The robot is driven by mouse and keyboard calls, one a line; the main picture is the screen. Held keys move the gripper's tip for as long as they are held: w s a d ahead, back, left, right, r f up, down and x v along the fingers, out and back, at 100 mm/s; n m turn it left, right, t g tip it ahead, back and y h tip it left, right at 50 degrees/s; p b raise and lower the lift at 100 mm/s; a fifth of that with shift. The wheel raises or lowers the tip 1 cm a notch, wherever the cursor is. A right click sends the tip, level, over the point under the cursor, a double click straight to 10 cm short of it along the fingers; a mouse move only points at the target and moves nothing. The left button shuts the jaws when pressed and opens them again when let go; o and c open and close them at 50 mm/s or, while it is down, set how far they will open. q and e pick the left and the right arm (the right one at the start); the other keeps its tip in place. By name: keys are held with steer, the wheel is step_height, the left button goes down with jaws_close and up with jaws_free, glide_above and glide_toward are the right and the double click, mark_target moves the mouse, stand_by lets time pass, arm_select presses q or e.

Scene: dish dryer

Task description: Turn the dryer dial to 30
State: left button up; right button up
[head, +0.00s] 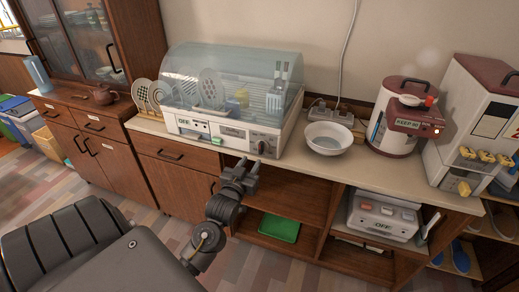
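The dish dryer (292,118) stands on the counter under a clear domed lid, which is down. Its dark round dial (261,147) is at the right end of the white front panel. The dial's number marks are too small to read. A display on the left of the panel (184,122) reads OFF. My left gripper (248,168) is in front of the counter edge, just below and slightly left of the dial, apart from it. The gripper is dark and small, and I cannot tell whether its fingers are apart. My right gripper is out of view.
Plates (141,92) stand in a rack left of the dryer. A white bowl (328,137), a red-lidded pot (398,120) marked KEEP 90 and a dispenser (470,105) are to the right. Open shelves below hold a green tray (279,228) and an appliance marked OFF (383,215).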

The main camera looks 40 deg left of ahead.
mark_target(260, 147)
arm_select(q)
steer(key=x, duration=0.9)
steer(key=shift+p, duration=0.4)
steer(key=shift+c, duration=0.2)
jaws_close()
